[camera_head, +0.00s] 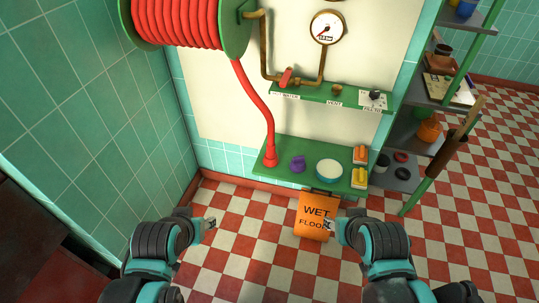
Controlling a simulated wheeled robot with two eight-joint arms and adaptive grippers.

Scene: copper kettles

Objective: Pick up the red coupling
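The red coupling (270,156) stands at the lower end of a red hose, on the left part of the low green shelf (313,182). My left gripper (210,224) is below and to the left of the shelf, over the checkered floor, apart from the coupling. My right gripper (328,225) is below and to the right of the coupling, in front of the orange sign. Both grippers' fingers are small and dark here, so I cannot tell their opening. I see nothing held in either.
A purple knob-like object (298,164), a white-topped round container (329,170) and orange and yellow items (359,167) share the shelf. The red hose (253,100) hangs from the reel (180,22). An orange wet-floor sign (311,218) stands below. A rack (415,128) is at right.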

